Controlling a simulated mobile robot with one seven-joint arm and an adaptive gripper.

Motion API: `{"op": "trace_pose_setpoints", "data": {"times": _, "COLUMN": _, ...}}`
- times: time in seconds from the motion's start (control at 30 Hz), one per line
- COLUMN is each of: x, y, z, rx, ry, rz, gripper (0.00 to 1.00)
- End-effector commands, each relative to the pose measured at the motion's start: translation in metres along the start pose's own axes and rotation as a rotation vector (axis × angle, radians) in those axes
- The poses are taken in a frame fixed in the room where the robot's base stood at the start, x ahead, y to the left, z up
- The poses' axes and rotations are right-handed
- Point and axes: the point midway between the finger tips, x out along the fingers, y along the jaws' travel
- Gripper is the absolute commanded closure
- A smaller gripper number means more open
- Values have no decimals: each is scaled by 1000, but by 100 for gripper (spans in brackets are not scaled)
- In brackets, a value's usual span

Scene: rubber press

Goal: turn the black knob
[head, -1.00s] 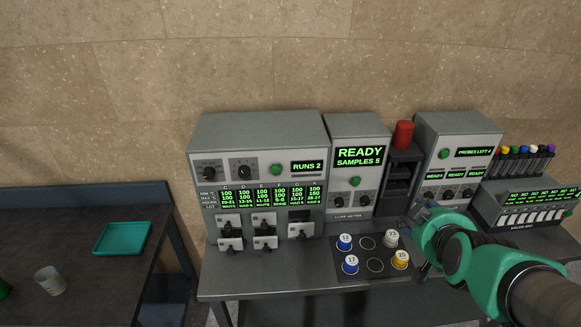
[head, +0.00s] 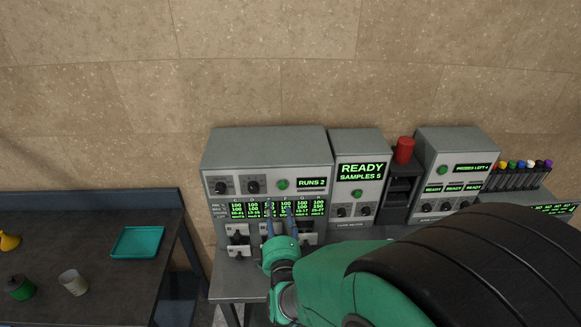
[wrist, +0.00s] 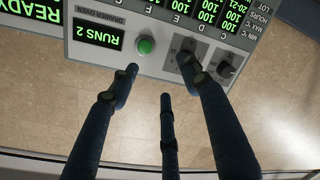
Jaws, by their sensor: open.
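The drawer oven (head: 267,150) is a grey box with two black knobs on its upper front. The left black knob (head: 221,188) and the right black knob (head: 253,187) sit left of a green button (head: 282,185). In the wrist view, which is upside down, one black knob (wrist: 228,66) is clear and the other (wrist: 187,46) is partly behind a fingertip. My gripper (head: 280,213) is in front of the oven, with its slim dark fingers pointing up. The fingers are spread and empty in the wrist view (wrist: 161,75). Contact with a knob cannot be told.
The oven's drawers (head: 238,240) lie below its display, partly behind my gripper. A machine reading READY (head: 345,145) and a red cylinder (head: 404,150) stand to the right. My arm hides much of the bench's right side. A teal tray (head: 137,242) lies on the left table.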

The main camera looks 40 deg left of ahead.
Motion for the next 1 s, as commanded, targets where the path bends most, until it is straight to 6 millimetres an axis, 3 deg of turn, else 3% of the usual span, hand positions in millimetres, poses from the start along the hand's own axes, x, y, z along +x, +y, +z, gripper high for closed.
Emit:
{"op": "trace_pose_setpoints", "data": {"times": 0.13, "x": -9, "y": -28, "z": -30, "rx": -73, "ry": 55, "rz": 28, "gripper": 53}}
{"op": "trace_pose_setpoints", "data": {"times": 0.3, "x": -15, "y": -42, "z": -43, "rx": -114, "ry": 83, "rz": 50, "gripper": 53}}
{"op": "trace_pose_setpoints", "data": {"times": 0.77, "x": -15, "y": -43, "z": -44, "rx": -119, "ry": 86, "rz": 55, "gripper": 53}}
{"op": "trace_pose_setpoints", "data": {"times": 1.0, "x": -5, "y": -42, "z": -45, "rx": -119, "ry": 86, "rz": 54, "gripper": 53}}
